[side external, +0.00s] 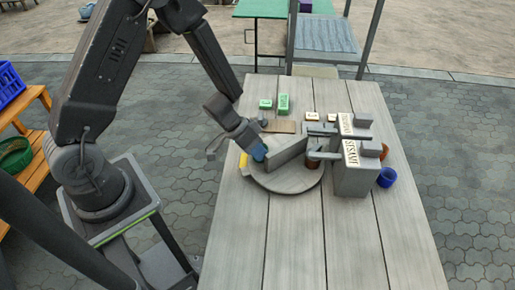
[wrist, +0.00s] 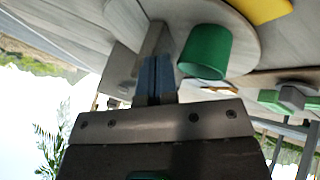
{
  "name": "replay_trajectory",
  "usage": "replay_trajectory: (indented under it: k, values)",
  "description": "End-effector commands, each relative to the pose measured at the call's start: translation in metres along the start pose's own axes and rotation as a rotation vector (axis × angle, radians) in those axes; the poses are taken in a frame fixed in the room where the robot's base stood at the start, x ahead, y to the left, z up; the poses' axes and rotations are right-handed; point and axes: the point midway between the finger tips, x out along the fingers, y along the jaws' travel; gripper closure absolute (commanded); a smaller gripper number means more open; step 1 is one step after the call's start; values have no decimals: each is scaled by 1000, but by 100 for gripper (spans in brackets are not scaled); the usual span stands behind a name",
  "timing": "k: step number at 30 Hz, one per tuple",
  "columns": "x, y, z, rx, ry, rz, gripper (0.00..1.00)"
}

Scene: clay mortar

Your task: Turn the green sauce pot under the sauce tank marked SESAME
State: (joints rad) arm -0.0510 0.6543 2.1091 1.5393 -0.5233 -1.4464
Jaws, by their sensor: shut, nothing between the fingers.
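The green sauce pot (wrist: 205,52) stands on the round turntable (wrist: 247,35) in the wrist view, just right of my gripper's fingers. In the side view my gripper hides most or all of it. My gripper (side external: 260,151) is shut and empty, its blue fingertips (wrist: 155,80) low over the turntable (side external: 290,185), close to the grey upright divider (side external: 287,153). I cannot tell whether they touch the divider. The grey sauce tank marked SESAME (side external: 352,178) stands at the turntable's right. A brown pot (side external: 313,162) is under its spout, on the other side of the divider.
A second tank (side external: 361,121) stands behind the SESAME tank. A blue pot (side external: 387,177) is right of them. A yellow piece (side external: 243,160) lies left of my gripper. Green blocks (side external: 284,102) sit at the back. The table's front (side external: 310,245) is clear.

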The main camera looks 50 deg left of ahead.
Motion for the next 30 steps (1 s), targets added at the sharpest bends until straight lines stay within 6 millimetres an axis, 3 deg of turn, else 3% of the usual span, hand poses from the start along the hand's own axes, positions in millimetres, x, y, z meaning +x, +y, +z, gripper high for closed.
replay_trajectory:
  k: [30]
  values:
    - [18,40,6,-403,214,-216,100]
